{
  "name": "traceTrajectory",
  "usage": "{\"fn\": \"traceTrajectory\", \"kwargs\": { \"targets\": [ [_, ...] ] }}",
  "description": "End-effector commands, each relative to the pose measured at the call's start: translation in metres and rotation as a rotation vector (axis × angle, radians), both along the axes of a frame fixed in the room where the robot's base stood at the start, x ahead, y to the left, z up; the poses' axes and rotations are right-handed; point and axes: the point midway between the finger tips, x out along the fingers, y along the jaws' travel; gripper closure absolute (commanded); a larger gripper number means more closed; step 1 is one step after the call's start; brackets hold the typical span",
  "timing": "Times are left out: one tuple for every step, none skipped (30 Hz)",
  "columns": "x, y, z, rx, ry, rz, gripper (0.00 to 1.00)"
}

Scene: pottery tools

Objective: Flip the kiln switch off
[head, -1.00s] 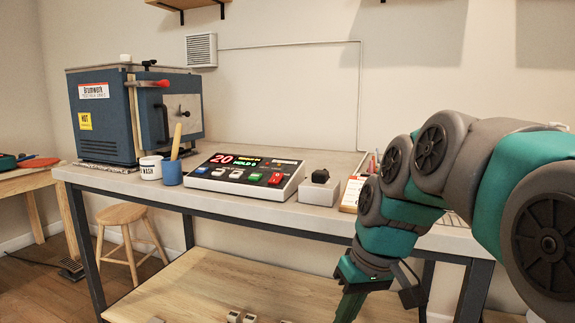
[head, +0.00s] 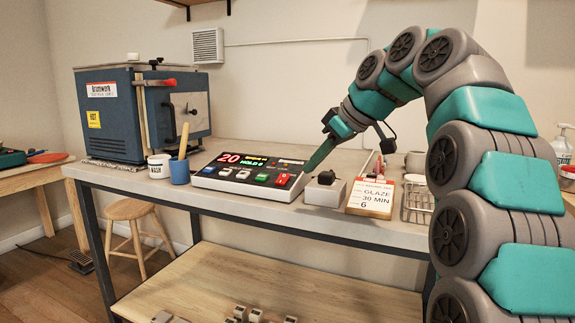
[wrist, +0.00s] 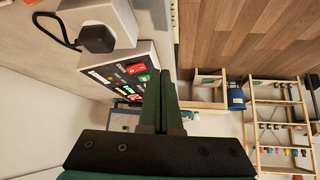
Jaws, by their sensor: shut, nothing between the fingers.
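The blue kiln (head: 125,115) stands at the left end of the bench. The control panel (head: 240,190) sits on the bench to its right, its display showing a red 20 and green HOLD text. A red switch (head: 282,179) is at the panel's right end, beside a green one (head: 261,177); the red switch also shows in the wrist view (wrist: 136,69). My gripper (head: 306,169) is shut and empty, pointing down and left at the panel's right end, close to the red switch. In the wrist view my gripper (wrist: 160,73) is beside the panel; I cannot tell whether it touches.
A white box with a black plug (head: 325,178) stands right of the panel. A glaze clipboard (head: 372,197), a wire rack (head: 417,203) and a cup lie farther right. A white mug (head: 158,167) and a blue cup (head: 180,171) with a wooden handle stand left of the panel.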

Motion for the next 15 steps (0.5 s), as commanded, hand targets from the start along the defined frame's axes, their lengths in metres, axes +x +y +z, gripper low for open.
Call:
{"fn": "traceTrajectory", "kwargs": {
  "targets": [
    [0.008, 0.001, 0.008, -0.001, -0.029, 0.023, 1.0],
    [0.011, 0.002, 0.013, -0.003, -0.051, 0.038, 1.0],
    [0.014, 0.002, 0.019, -0.006, -0.076, 0.059, 1.0],
    [0.017, 0.003, 0.023, -0.009, -0.096, 0.073, 1.0],
    [0.02, 0.003, 0.028, -0.012, -0.117, 0.087, 1.0],
    [0.024, 0.004, 0.032, -0.016, -0.142, 0.107, 1.0],
    [0.027, 0.004, 0.036, -0.02, -0.162, 0.121, 1.0],
    [0.029, 0.004, 0.041, -0.025, -0.185, 0.134, 1.0],
    [0.031, 0.005, 0.045, -0.03, -0.209, 0.151, 1.0],
    [0.032, 0.006, 0.048, -0.036, -0.224, 0.165, 1.0],
    [0.034, 0.006, 0.05, -0.041, -0.24, 0.175, 1.0],
    [0.036, 0.006, 0.053, -0.047, -0.259, 0.189, 1.0],
    [0.036, 0.007, 0.054, -0.052, -0.271, 0.199, 1.0],
    [0.037, 0.007, 0.056, -0.055, -0.282, 0.208, 1.0],
    [0.038, 0.007, 0.058, -0.061, -0.297, 0.217, 1.0]
  ]
}}
